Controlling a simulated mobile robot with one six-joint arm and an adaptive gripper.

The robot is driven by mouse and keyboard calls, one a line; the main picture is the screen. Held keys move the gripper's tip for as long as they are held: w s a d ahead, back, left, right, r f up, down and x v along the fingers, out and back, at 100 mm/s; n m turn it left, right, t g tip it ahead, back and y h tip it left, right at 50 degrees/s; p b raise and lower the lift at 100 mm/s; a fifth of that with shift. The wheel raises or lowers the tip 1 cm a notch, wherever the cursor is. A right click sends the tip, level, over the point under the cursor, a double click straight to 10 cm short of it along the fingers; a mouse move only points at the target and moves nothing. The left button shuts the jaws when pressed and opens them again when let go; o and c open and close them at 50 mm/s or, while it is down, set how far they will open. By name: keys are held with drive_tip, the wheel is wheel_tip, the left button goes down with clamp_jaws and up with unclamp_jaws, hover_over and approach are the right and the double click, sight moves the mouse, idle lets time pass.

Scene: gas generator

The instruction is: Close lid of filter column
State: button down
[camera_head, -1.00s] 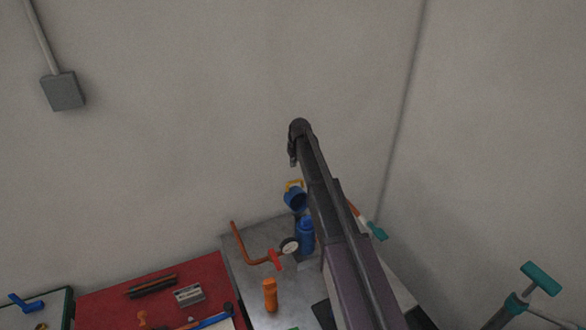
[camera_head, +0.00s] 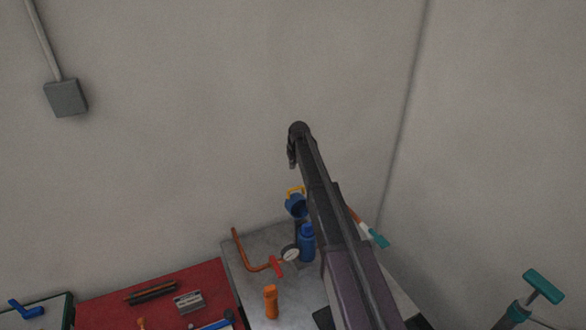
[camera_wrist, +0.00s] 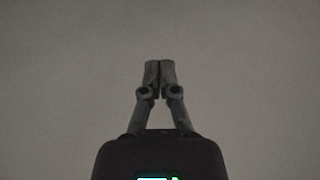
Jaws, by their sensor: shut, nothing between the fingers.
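The filter column is most likely the blue cylinder (camera_head: 307,243) standing on the grey bench, left of my arm in the head view. A blue cup-shaped lid (camera_head: 296,207) with a yellow handle (camera_head: 296,191) sits above and behind it, tilted with its dark inside showing, so it looks open. My arm partly covers this area. My gripper (camera_head: 292,160) hangs at the end of my raised arm, above the lid in the picture and apart from it. In the wrist view my gripper (camera_wrist: 160,65) has its fingertips together, empty, against plain wall.
On the grey bench (camera_head: 245,272) are an orange pipe with a red valve handle (camera_head: 276,265), a gauge (camera_head: 290,255) and an orange cylinder (camera_head: 271,300). A teal-handled tool (camera_head: 375,237) lies behind my arm. A red surface (camera_head: 160,310) holds tools at left. Walls close the corner.

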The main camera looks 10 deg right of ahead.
sight(295, 194)
drive_tip(key=shift+d+b+x, duration=0.4)
drive_tip(key=shift+b+x, duration=3.75)
drive_tip(key=shift+x, duration=0.4)
drive_tip(key=shift+s+d+r+p, duration=0.1)
drive_tip(key=shift+s+p, duration=0.05)
drive_tip(key=shift+s, duration=0.8)
drive_tip(key=shift+s+d+r+p, duration=0.1)
drive_tip(key=shift+s+d+p, duration=0.05)
drive_tip(key=shift+s, duration=0.8)
drive_tip(key=shift+s, duration=0.1)
drive_tip(key=shift+s+d+r+t, duration=0.15)
drive_tip(key=shift+s+r+t, duration=0.05)
drive_tip(key=shift+s+t, duration=0.15)
